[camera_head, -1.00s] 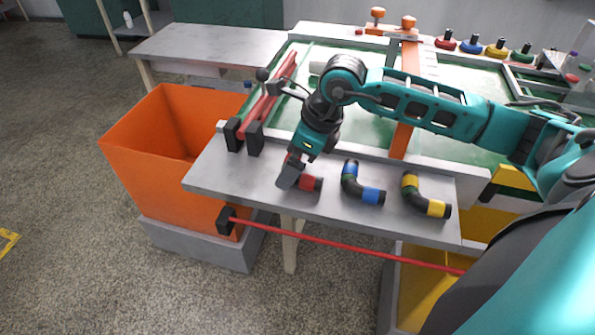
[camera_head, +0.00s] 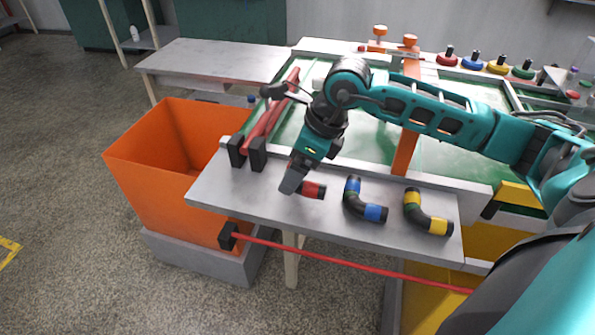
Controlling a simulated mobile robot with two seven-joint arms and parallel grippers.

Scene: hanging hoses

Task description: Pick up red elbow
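The red elbow (camera_head: 314,190) is a dark bent pipe piece with red bands, over the front left of the grey table shelf. My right gripper (camera_head: 291,183) comes down on it from above, and its body hides much of the elbow. The fingers appear shut on the elbow, though the contact itself is hidden. The elbow seems slightly raised from the shelf. My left gripper is not in view.
A blue-banded elbow (camera_head: 374,213) and a yellow-banded elbow (camera_head: 438,226) lie to the right on the shelf (camera_head: 235,190). An orange bin (camera_head: 150,185) stands left. Red hoses (camera_head: 270,118) rest in black holders behind. A red rod (camera_head: 350,264) runs below the shelf front.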

